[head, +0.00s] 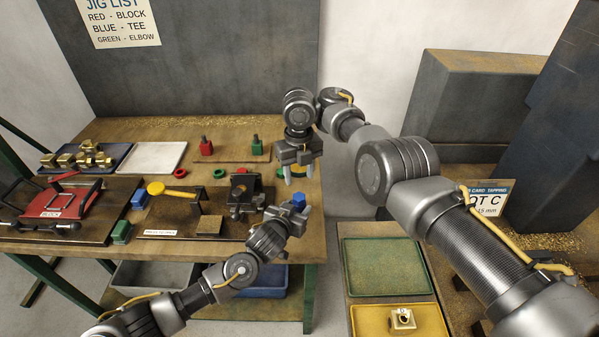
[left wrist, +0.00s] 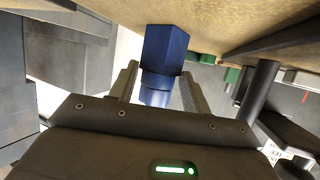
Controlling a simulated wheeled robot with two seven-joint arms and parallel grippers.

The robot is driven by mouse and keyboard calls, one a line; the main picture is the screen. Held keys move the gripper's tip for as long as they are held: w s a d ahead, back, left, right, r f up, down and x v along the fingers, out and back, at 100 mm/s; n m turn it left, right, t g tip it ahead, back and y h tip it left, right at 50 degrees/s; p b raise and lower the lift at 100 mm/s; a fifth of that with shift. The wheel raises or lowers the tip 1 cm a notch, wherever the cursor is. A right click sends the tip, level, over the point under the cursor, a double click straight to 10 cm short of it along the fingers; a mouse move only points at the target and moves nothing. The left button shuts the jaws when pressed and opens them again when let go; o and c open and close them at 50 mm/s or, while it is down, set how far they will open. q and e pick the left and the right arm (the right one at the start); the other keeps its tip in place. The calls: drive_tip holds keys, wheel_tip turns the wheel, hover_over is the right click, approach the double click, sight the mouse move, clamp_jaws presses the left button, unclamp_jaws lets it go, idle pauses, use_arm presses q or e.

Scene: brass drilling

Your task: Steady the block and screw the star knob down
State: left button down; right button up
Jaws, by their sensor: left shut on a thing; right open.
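My left gripper (head: 286,217) is shut on a blue piece (head: 298,201), held near the table's right front corner. In the left wrist view the blue piece (left wrist: 164,52) sits between both fingers (left wrist: 160,92), with its faceted end beyond the tips. My right gripper (head: 298,174) is open and empty, pointing down above and behind the blue piece. A dark clamp-like fixture (head: 240,188) stands left of both grippers. I cannot clearly make out a star knob or a block in it. A brass block with a hole (head: 403,318) lies in the yellow tray.
A yellow-handled lever (head: 168,189) and a red jig (head: 62,202) labelled BLOCK stand on the left. Red (head: 206,147) and green (head: 256,147) pieces stand on a board behind. The green tray (head: 385,266) is empty.

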sight(299, 196)
drive_tip(key=shift+f, duration=4.05)
drive_tip(key=shift+c, duration=0.2)
